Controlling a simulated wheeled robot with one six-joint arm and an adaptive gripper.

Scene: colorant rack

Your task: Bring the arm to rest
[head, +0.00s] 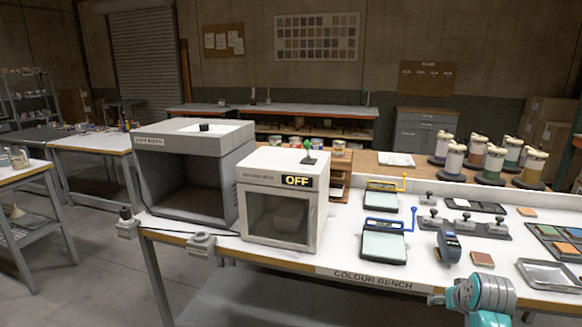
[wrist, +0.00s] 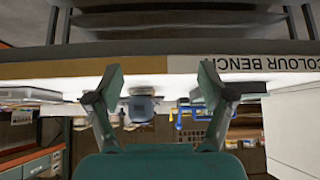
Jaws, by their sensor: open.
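My teal arm (head: 482,294) shows at the bottom right of the head view, in front of the bench's front edge. My gripper (wrist: 155,88) shows in the wrist view, where the scene appears upside down. Its two fingers are spread wide apart, open, with nothing held between them. The colour bench (head: 350,262) also shows in the head view. I cannot clearly make out the fingers in the head view.
A blue handheld device (head: 448,246), a brown tile (head: 482,259) and a metal tray (head: 550,275) lie on the bench near my arm. A white box marked OFF (head: 283,200) and a grey booth (head: 190,175) stand farther left.

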